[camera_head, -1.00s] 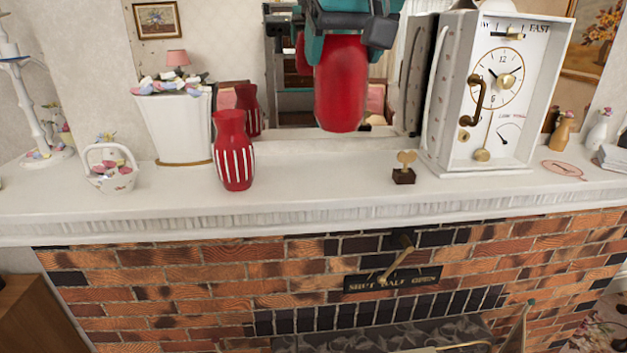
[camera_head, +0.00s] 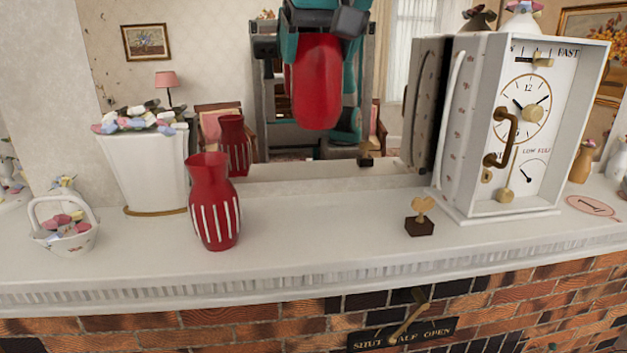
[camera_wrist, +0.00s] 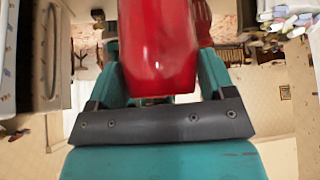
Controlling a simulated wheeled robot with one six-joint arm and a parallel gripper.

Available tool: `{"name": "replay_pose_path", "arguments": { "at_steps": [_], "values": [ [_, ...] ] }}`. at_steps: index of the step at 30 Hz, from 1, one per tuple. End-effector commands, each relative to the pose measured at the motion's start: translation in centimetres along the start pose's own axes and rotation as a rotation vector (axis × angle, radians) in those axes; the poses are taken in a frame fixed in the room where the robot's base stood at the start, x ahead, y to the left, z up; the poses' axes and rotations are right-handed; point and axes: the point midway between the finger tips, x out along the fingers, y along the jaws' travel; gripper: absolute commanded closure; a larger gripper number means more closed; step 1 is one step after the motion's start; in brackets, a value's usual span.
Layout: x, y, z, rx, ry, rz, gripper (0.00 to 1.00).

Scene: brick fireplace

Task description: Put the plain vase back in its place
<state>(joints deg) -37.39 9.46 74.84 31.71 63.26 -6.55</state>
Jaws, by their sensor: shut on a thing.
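My gripper (camera_head: 326,35) is at the top middle of the head view, shut on a plain red vase (camera_head: 318,88). The vase hangs in the air above the mantel shelf (camera_head: 330,225), in front of the mirror, its lower end clear of the shelf. In the wrist view the plain vase (camera_wrist: 157,45) fills the middle between the teal fingers of my gripper (camera_wrist: 157,75). A red vase with white stripes (camera_head: 214,215) stands upright on the shelf to the left. The plain vase's upper part is hidden by my gripper.
A white planter (camera_head: 148,172) and a basket of sweets (camera_head: 66,232) stand left. The shelf between striped vase and key block is clear.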

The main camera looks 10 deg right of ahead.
Motion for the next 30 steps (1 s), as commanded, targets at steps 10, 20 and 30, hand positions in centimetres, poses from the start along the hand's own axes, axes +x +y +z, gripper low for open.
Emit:
{"name": "replay_pose_path", "arguments": {
  "at_steps": [10,20,30],
  "values": [
    [8.2,-0.8,5.3,-0.012,-0.003,-0.006,0.6],
    [12.6,-0.8,8.0,-0.009,0.003,-0.006,0.6],
    [15.8,-0.7,10.1,-0.008,0.003,-0.006,0.6]
  ]
}}
